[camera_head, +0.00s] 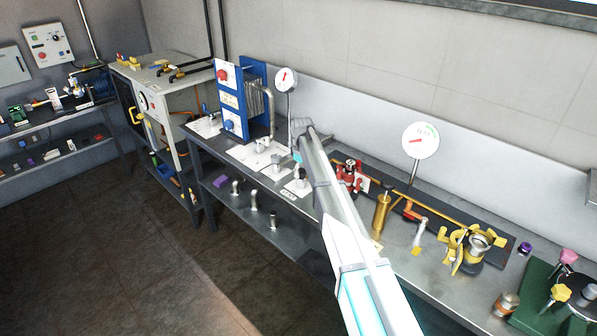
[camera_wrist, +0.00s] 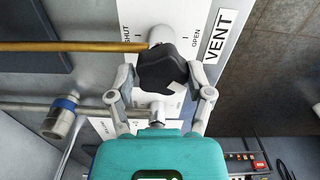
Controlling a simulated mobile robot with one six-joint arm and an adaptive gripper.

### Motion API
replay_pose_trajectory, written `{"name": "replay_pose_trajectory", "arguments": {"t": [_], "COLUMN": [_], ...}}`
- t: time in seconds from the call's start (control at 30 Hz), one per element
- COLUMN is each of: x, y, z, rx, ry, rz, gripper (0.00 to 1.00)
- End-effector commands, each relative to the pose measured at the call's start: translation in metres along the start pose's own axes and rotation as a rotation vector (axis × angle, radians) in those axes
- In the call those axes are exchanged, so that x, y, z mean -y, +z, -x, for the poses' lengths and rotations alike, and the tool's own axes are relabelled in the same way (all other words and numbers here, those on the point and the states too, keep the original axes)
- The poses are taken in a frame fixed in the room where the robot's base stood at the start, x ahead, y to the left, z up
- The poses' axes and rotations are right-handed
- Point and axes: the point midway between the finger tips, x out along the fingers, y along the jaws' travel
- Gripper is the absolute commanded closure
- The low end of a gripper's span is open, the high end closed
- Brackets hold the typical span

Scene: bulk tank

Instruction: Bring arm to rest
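My gripper (camera_wrist: 162,80) shows in the wrist view with its two grey fingers spread, one on each side of a black knob (camera_wrist: 163,68). The fingers look apart from the knob, most clearly on the left. The knob sits by a white plate (camera_wrist: 205,20) marked SHUT and OPEN, with a VENT label (camera_wrist: 220,36) beside it. In the head view my arm reaches forward over the workbench (camera_head: 440,262). The gripper is mostly hidden behind the arm there, so its fingertips do not show.
Near the arm stand a blue-framed unit (camera_head: 258,95), a round gauge (camera_head: 287,80), a red valve (camera_head: 350,172), a brass cylinder (camera_head: 381,213) and a larger gauge (camera_head: 420,140). A brass rod (camera_wrist: 70,46) and grey pipe (camera_wrist: 85,109) run beside the knob. The floor (camera_head: 110,240) at left is clear.

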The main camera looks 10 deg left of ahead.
Motion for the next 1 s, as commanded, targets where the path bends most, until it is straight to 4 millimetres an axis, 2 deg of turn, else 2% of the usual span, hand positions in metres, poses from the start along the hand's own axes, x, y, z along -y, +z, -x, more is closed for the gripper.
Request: {"name": "replay_pose_trajectory", "arguments": {"t": [0.03,0.1,0.13,0.67,0.87,1.0], "x": [-0.002,-0.001,-0.001,0.002,0.002,0.002], "y": [-0.001,0.000,0.000,0.001,0.001,0.001], "z": [0.000,0.000,0.000,0.005,0.023,0.044], "rx": [-0.001,0.000,0.000,0.002,0.002,0.002], "ry": [0.002,0.001,0.000,-0.003,-0.003,-0.003], "rz": [-0.001,-0.001,-0.001,0.000,0.000,0.000], "gripper": [0.21,0.08,0.05,0.05,0.05,0.05]}}
